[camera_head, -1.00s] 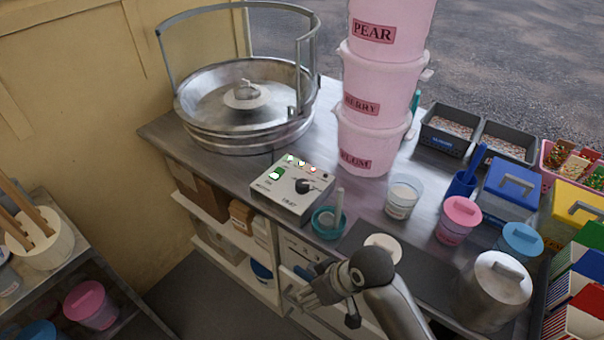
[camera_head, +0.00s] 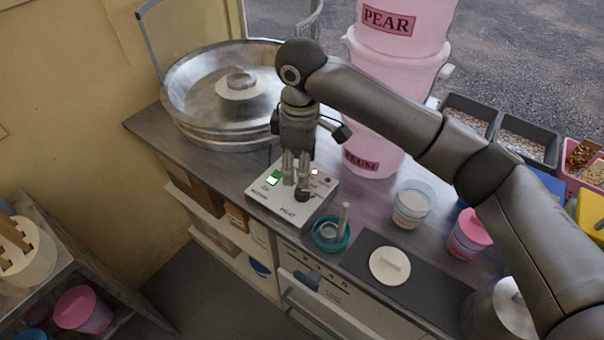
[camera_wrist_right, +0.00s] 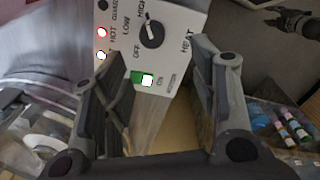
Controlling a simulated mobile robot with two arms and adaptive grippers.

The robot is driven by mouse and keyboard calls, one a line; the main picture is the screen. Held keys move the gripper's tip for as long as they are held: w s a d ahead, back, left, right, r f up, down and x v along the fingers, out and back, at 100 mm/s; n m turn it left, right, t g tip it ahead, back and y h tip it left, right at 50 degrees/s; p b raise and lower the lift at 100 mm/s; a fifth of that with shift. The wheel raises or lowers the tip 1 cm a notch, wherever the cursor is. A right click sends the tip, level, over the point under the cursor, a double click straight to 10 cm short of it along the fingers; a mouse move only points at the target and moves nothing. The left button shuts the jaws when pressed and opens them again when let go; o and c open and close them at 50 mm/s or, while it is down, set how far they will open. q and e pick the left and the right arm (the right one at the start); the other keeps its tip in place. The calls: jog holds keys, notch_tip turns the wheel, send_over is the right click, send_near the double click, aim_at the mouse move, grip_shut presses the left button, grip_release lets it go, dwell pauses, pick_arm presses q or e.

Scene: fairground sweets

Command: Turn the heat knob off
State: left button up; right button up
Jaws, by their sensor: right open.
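The white control box (camera_head: 285,214) sits on the counter beside the metal pan. Its black heat knob (camera_head: 302,194) is also clear in the right wrist view (camera_wrist_right: 152,34), among the labels OFF, LOW and HIGH. The knob's white mark appears to point toward HIGH. My right gripper (camera_head: 293,181) hangs just above the box, close to the knob. In the right wrist view its fingers (camera_wrist_right: 160,68) are spread and empty, with the knob ahead of the gap and not held.
A lit green motor switch (camera_wrist_right: 142,78) and a red HOT light (camera_wrist_right: 101,33) are on the panel. A teal cup (camera_head: 331,235) stands close beside the box. The pan (camera_head: 187,128) and pink tubs (camera_head: 375,150) are close behind.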

jog(key=w, duration=0.1)
jog(key=p, duration=0.1)
send_over(302, 190)
jog(key=f, duration=0.5)
jog(key=shift+s, duration=0.25)
jog(key=f, duration=0.4)
jog(key=shift+w, duration=0.25)
pick_arm(q)
jog(key=shift+w+r+p, duration=0.3)
jog(key=shift+w+r, duration=0.15)
jog(key=shift+r, duration=0.35)
pick_arm(e)
jog(key=shift+f, duration=0.4)
jog(key=c, duration=1)
pick_arm(q)
jog(key=shift+s, duration=0.1)
